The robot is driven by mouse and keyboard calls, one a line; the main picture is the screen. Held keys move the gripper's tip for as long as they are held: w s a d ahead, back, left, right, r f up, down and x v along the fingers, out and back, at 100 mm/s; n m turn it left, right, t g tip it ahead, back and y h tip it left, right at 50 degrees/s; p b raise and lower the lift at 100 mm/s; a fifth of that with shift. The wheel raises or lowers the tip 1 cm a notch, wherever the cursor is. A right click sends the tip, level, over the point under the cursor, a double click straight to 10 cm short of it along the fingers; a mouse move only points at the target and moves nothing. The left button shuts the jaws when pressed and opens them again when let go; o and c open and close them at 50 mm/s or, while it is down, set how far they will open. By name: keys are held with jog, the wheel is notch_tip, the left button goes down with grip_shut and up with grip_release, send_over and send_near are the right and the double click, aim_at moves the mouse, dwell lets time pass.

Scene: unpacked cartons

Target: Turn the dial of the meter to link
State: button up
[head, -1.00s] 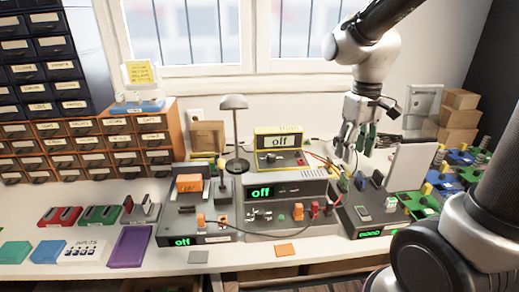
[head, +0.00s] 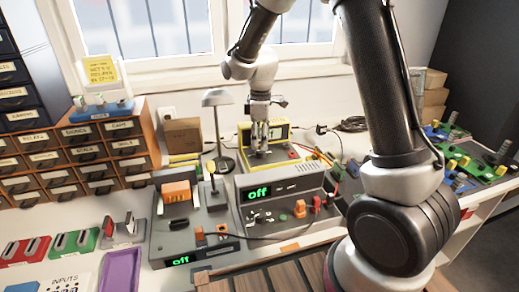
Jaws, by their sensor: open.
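The yellow-framed meter (head: 283,134) stands at the back of the bench, behind the grey unit (head: 295,180) whose green display reads "off". My gripper (head: 260,150) is upright, pointing down in front of the meter's face. It covers the meter's display and dial, so I cannot read the setting here. Its fingers look apart, with the tips near the lower front of the meter. I cannot tell whether they are around the dial or touching it.
A grey lamp (head: 217,98) stands just left of the meter. A grey unit with an orange block (head: 177,192) is at front left. Drawer cabinets (head: 95,150) fill the left. Cables run right of the meter. My own arm hides much of the right side.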

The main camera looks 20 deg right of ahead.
aim_at(261, 153)
jog(key=shift+f, duration=2.25)
jog(key=c, duration=1.1)
